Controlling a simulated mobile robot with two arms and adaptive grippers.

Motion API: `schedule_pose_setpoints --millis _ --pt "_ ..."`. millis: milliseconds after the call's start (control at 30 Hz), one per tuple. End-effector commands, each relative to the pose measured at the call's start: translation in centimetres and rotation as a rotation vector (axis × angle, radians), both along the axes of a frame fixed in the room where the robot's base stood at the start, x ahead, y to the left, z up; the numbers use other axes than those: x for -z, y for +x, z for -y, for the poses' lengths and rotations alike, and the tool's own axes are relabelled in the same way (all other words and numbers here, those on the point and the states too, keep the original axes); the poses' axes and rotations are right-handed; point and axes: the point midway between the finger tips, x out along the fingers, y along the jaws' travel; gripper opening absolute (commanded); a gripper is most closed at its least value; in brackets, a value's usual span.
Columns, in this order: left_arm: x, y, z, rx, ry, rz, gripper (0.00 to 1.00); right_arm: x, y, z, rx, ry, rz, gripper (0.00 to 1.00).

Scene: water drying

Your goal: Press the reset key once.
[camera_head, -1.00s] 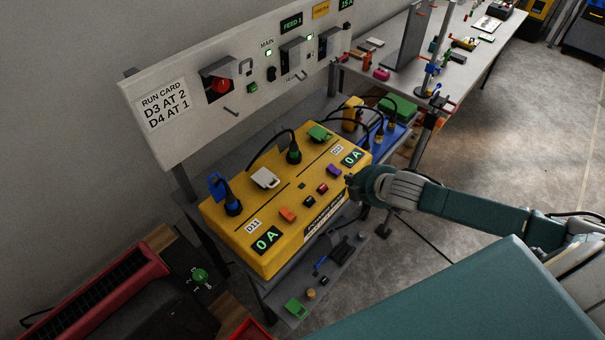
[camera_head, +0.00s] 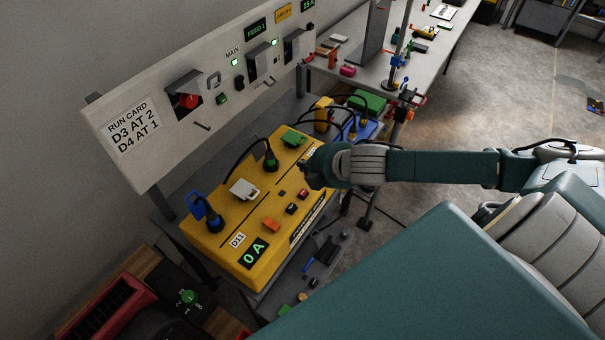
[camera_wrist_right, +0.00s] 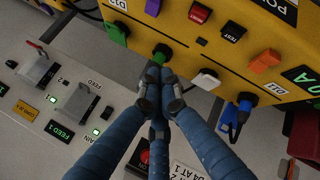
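The yellow power box (camera_head: 225,246) stands on a grey bench, with small keys on its top. A red key (camera_head: 303,194) and a black key (camera_head: 291,208) sit near its front edge. In the right wrist view, the red key (camera_wrist_right: 200,12) and the black key marked TEST (camera_wrist_right: 233,31) are at the top; the red key's lettering is too small to read surely. My right gripper (camera_head: 305,170) is above the box's far right part, apart from both keys. In the wrist view its fingers (camera_wrist_right: 161,76) are drawn together, empty, near the green plug. My left gripper is out of view.
An orange switch (camera_head: 271,224), a white lever (camera_head: 243,189), a blue plug (camera_head: 208,213) and a green-black plug (camera_head: 270,158) rise from the box. Behind it stands a white panel (camera_head: 150,160) with switches. Loose cables arch over the box's far end.

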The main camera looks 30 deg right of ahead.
Motion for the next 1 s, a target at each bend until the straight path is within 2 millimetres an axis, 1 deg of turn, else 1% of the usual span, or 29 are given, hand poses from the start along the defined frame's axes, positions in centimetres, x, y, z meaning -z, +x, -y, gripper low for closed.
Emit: schedule_pose_setpoints --millis 33,167,500,533,700,1000 --pt "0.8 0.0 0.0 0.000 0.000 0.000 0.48 0.7 0.0 0.0 0.000 0.000 0.000 0.00" --pt "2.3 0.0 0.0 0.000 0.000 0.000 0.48 2.1 0.0 0.0 0.000 0.000 0.000 0.00" --pt "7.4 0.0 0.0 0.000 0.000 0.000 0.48 6.6 0.0 0.0 -0.001 -0.001 0.000 0.00" --pt "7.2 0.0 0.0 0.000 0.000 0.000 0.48 6.7 0.0 0.0 0.000 0.000 -0.001 0.00" --pt "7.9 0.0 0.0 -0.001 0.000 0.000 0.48 8.1 0.0 0.0 0.001 0.000 -0.001 0.00" --pt "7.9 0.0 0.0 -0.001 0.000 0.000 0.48 8.3 0.0 0.0 0.000 0.000 0.000 0.00"
